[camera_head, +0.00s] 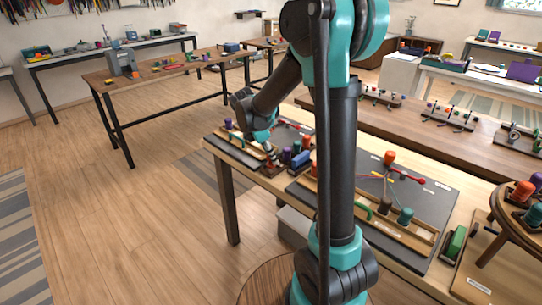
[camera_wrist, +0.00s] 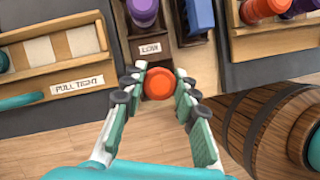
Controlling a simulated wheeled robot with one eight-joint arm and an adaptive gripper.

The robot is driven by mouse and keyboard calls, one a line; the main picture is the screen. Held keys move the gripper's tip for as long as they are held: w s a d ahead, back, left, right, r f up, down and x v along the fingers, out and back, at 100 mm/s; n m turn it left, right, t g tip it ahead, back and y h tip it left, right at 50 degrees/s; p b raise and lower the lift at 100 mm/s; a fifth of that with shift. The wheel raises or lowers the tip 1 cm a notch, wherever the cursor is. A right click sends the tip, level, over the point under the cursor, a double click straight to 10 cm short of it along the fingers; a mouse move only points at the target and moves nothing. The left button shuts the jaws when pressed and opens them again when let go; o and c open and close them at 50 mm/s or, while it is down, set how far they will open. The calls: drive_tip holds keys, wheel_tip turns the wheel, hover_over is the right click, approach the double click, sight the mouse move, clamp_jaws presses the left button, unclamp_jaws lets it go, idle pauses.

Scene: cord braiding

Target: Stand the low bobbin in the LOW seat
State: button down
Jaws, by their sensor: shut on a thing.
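My gripper (camera_wrist: 158,92) is shut on an orange bobbin (camera_wrist: 158,82), seen from its round top end in the wrist view. The bobbin sits between the two fingertips, just below the LOW label (camera_wrist: 150,48) in that picture. A purple bobbin (camera_wrist: 143,8) stands in the wooden holder behind the label. The held bobbin's lower end and any bare LOW seat are hidden, so I cannot tell whether it touches anything.
A blue block (camera_wrist: 199,17) stands right of the LOW label, with another orange bobbin (camera_wrist: 262,8) further right. A wooden rack with a PULL TIGHT label (camera_wrist: 78,85) lies left. A barrel (camera_wrist: 262,115) stands at lower right. Open floor (camera_head: 120,225) lies left of the worktable.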

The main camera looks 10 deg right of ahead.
drive_tip(key=shift+f, duration=0.8)
idle(0.4)
drive_tip(key=c, duration=1.1)
unclamp_jaws()
